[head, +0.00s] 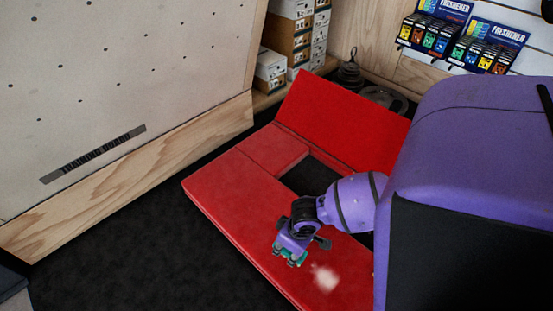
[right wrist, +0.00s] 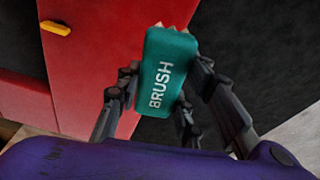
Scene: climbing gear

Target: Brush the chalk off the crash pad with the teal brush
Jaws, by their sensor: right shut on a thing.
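The red crash pad (head: 240,195) lies on the dark floor, with one panel (head: 340,120) tilted up at the back. A pale chalk patch (head: 325,277) is on its near part. My right gripper (head: 291,257) is over the pad, just left of the chalk patch. It is shut on the teal brush (head: 297,263), which shows only partly below the fingers. In the right wrist view the teal brush (right wrist: 168,75), lettered BRUSH, sits between the fingers, with pale tips at its far end. I cannot tell whether the brush touches the pad. My left gripper is not in view.
A wooden climbing wall (head: 120,85) stands at the left. Stacked boxes (head: 290,40) and a freshener rack (head: 465,40) are at the back. A small yellow thing (right wrist: 56,28) shows by the red pad. Dark floor (head: 130,240) at the front left is clear.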

